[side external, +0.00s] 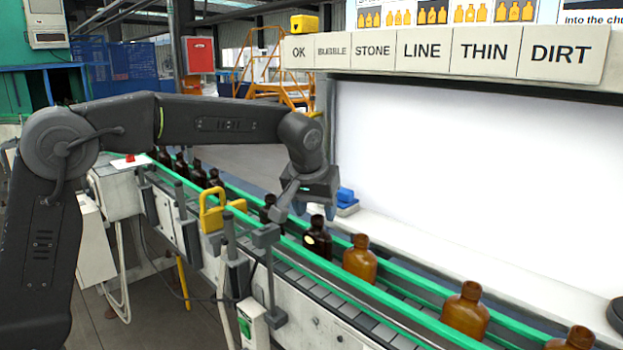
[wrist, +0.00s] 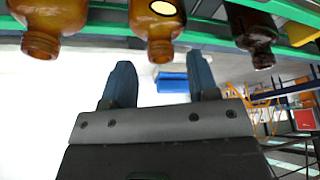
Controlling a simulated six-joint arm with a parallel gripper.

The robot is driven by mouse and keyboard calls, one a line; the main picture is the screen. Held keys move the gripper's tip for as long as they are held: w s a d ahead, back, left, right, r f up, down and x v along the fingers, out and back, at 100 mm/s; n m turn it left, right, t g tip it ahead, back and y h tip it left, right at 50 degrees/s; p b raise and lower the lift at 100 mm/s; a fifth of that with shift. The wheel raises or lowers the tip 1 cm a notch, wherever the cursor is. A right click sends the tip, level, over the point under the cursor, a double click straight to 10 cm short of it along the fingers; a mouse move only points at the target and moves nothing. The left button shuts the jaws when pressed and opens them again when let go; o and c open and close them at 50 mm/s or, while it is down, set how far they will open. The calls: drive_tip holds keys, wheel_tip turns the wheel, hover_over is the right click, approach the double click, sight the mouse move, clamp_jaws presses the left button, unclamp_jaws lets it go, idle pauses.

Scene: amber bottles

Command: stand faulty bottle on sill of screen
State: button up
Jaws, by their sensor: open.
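A row of amber bottles stands upright on the conveyor between green rails. One bottle (side external: 317,240) near my gripper carries a pale round spot; the spotted bottle shows in the wrist view (wrist: 155,25) at top middle, upside down. I see no clear fault on the others. My gripper (side external: 307,207) is open and empty, close above and beside the spotted bottle, and its fingers also show in the wrist view (wrist: 161,75). The bright white screen (side external: 470,165) stands behind the belt, with a pale sill (side external: 420,240) along its foot. No bottle shows on the sill.
A blue object (side external: 346,197) lies at the sill's left end. Amber bottles (side external: 360,258) (side external: 466,311) stand further right on the belt, darker ones (side external: 197,175) to the left. A yellow bracket (side external: 213,213) rises at the near rail. The sill's middle is clear.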

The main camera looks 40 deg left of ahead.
drive_tip(key=shift+v, duration=5.4)
drive_tip(key=s+f+m, duration=0.2)
drive_tip(key=s+f, duration=0.1)
drive_tip(key=s, duration=0.8)
drive_tip(key=shift+s+a+t+h, duration=0.35)
drive_tip(key=shift+a+t+h, duration=0.05)
drive_tip(key=shift+o, duration=0.4)
drive_tip(key=s+f+m+h, duration=0.1)
drive_tip(key=s+f+m, duration=0.1)
drive_tip(key=s+f, duration=0.8)
drive_tip(key=s, duration=0.3)
drive_tip(key=shift+f+m+t, duration=0.3)
drive_tip(key=shift+m, duration=0.1)
